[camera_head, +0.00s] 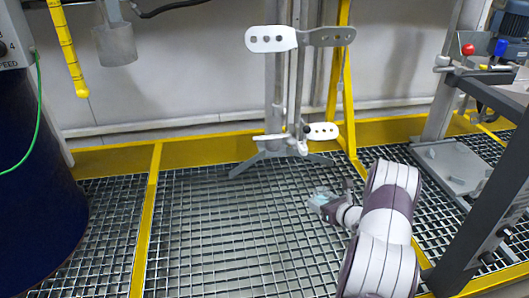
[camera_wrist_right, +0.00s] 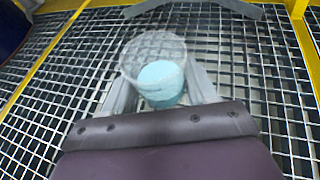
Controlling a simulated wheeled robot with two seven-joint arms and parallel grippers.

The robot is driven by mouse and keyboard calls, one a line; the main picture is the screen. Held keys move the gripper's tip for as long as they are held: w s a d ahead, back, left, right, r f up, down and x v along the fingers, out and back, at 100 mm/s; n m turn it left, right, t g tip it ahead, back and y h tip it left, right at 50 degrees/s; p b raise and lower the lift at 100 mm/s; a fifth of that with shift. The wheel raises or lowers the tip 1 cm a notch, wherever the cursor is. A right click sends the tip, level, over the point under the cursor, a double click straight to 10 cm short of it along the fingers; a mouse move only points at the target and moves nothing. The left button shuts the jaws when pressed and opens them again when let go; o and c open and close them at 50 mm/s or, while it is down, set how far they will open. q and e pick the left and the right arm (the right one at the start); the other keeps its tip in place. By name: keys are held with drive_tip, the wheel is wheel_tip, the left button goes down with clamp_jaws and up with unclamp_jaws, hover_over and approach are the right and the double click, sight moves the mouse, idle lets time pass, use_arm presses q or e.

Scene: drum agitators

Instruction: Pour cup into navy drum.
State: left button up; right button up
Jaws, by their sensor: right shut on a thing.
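My right gripper (camera_head: 322,199) reaches in from the lower right above the grating. It is shut on a clear cup (camera_wrist_right: 152,52) with light blue contents (camera_wrist_right: 161,82). In the right wrist view the cup sits between the two fingers, and its open rim shows. In the head view the cup is small and partly hidden by the gripper. The navy drum (camera_head: 40,170) stands at the far left, well apart from the cup, and its top is out of view. A dark blue edge also shows at the upper left of the right wrist view (camera_wrist_right: 12,28). My left gripper is not in view.
A grey stand with white paddles (camera_head: 270,39) stands at the back middle. A translucent cylinder (camera_head: 115,44) hangs near the drum, beside a yellow rod (camera_head: 66,45). A dark frame (camera_head: 475,190) stands at the right. The grating (camera_head: 225,235) between drum and gripper is clear.

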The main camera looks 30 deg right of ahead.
drive_tip(key=shift+d+f, duration=0.15)
drive_tip(key=shift+s+a+f+m+h, duration=0.2)
drive_tip(key=shift+s+f+m+h, duration=0.15)
drive_tip(key=shift+s+h, duration=0.1)
drive_tip(key=a+r+n+y+p, duration=0.15)
drive_tip(key=a+r+p, duration=0.35)
drive_tip(key=a, duration=0.6)
drive_tip(key=w+a+r+n+y+p, duration=0.1)
drive_tip(key=a+r+y+p, duration=0.1)
drive_tip(key=a+r, duration=0.7)
drive_tip(key=a+r+n+y+p, duration=0.2)
drive_tip(key=a+r+p, duration=0.25)
drive_tip(key=a, duration=0.75)
drive_tip(key=s+r+n+g+y+p, duration=0.2)
drive_tip(key=s+r+p, duration=0.1)
drive_tip(key=r+p, duration=0.6)
drive_tip(key=s+r+n+g+y+p, duration=0.1)
drive_tip(key=s+r+n+y+p, duration=0.1)
drive_tip(key=r+p, duration=0.7)
drive_tip(key=s+r+n+g+y+p, duration=0.2)
drive_tip(key=r+p, duration=0.7)
drive_tip(key=p, duration=0.9)
drive_tip(key=shift+s+d+r+n+g+p, duration=0.25)
drive_tip(key=shift+s+r+n+p, duration=0.2)
drive_tip(key=shift+s, duration=0.5)
drive_tip(key=shift+g, duration=0.25)
